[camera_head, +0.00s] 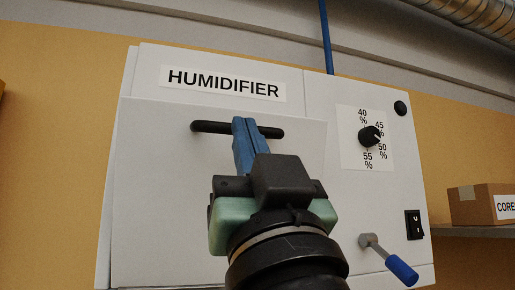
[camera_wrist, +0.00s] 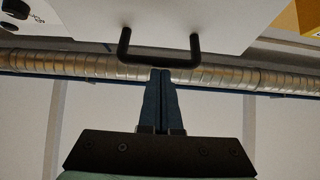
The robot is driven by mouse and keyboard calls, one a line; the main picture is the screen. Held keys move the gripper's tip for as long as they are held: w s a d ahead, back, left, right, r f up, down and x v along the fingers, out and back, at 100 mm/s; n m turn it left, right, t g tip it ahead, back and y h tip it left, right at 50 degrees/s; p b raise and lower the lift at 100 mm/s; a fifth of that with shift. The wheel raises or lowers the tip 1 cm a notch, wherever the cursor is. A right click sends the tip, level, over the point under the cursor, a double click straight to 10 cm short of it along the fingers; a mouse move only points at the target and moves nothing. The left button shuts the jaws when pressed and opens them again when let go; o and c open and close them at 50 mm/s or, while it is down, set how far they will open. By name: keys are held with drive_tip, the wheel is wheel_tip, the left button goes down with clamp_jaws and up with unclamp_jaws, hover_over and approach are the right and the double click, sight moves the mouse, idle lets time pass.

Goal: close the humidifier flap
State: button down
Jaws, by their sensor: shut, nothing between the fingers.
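The humidifier (camera_head: 215,60) is a white wall box labelled HUMIDIFIER. Its white flap (camera_head: 160,190) covers the lower left front and carries a black bar handle (camera_head: 208,127) near its top. The flap's right edge overlaps the seam of the box, so it looks slightly proud of the front; I cannot tell the angle. My gripper (camera_head: 241,122) has its blue fingers shut and empty, in front of the handle's middle. In the wrist view, the fingertips (camera_wrist: 161,74) are close to the handle (camera_wrist: 160,63), with contact unclear. My gripper hides part of the flap.
Right of the flap are a humidity dial (camera_head: 371,136), a black round button (camera_head: 400,108), a rocker switch (camera_head: 414,224) and a blue-tipped lever (camera_head: 400,268). A cardboard box (camera_head: 475,206) sits on a shelf at right. A silver duct (camera_wrist: 230,80) runs overhead.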

drive_tip(key=w+a+r+g+p, duration=0.2)
drive_tip(key=w+r+p, duration=0.1)
drive_tip(key=w, duration=0.3)
drive_tip(key=shift+r+h+p, duration=0.3)
drive_tip(key=shift+p, duration=0.15)
